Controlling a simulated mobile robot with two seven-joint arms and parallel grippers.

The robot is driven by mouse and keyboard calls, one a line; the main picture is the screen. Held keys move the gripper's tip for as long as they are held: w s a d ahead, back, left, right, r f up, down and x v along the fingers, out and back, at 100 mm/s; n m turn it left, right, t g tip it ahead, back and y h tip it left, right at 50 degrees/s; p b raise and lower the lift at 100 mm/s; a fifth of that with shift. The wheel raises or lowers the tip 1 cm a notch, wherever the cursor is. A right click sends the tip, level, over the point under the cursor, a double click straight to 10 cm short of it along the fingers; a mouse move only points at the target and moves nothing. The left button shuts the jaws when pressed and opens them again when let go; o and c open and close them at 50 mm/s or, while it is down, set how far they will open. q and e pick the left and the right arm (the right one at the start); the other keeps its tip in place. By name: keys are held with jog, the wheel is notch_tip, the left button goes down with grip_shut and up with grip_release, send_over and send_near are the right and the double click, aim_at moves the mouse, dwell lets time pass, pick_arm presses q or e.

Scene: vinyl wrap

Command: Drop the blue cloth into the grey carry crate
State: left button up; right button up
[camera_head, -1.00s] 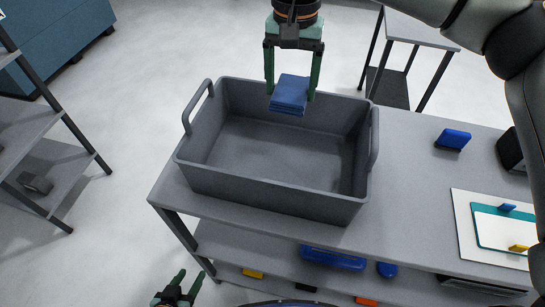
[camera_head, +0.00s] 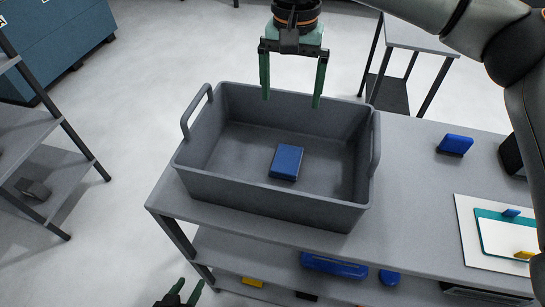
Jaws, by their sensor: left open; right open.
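The blue cloth (camera_head: 286,162), a small folded block, lies on the floor of the grey carry crate (camera_head: 270,199), right of its middle. The crate stands on the left end of the grey table, with a raised handle at each end. My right gripper (camera_head: 291,101) is open and empty above the crate's far side, with its fingers pointing down and apart from the cloth. My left gripper (camera_head: 186,292) is open and empty at the bottom edge, low in front of the table; only its fingertip end shows.
On the table (camera_head: 415,200) to the right are a blue block (camera_head: 455,144), a black object (camera_head: 514,152) and a white board (camera_head: 490,262) with small items. A lower shelf holds blue and yellow things. A shelf rack (camera_head: 45,170) stands at the left.

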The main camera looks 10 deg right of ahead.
notch_tip(320, 180, up, 12)
jog(key=shift+f, duration=0.15)
dwell(0.3)
